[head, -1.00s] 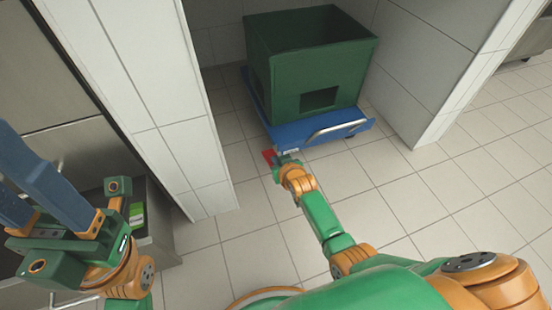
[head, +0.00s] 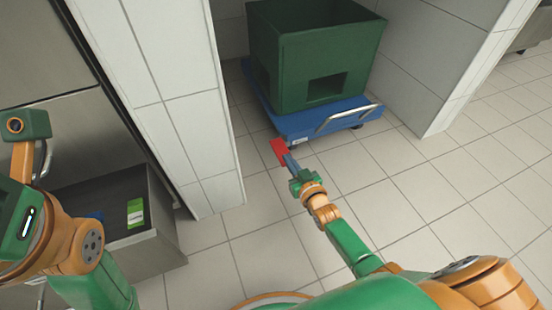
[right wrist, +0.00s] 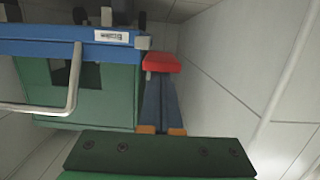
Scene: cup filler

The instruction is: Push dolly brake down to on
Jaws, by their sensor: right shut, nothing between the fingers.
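The blue dolly (head: 300,125) stands in the tiled alcove with a green crate (head: 320,60) on it. Its red brake pedal (head: 279,149) sticks out at the dolly's near left corner. My right gripper (head: 288,158) is shut and empty, its blue fingertips right at the pedal. The right wrist view, where the dolly appears upside down, shows the fingers (right wrist: 159,82) side by side, reaching the red pedal (right wrist: 162,62). I cannot tell whether they press on it. My left arm shows at the left, but its fingers are out of view.
A tiled wall end (head: 185,100) stands left of the dolly, and another wall (head: 430,60) stands right. A metal handle (head: 348,118) lies along the dolly's front. A steel counter unit (head: 120,205) is at the left. Floor in front is clear.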

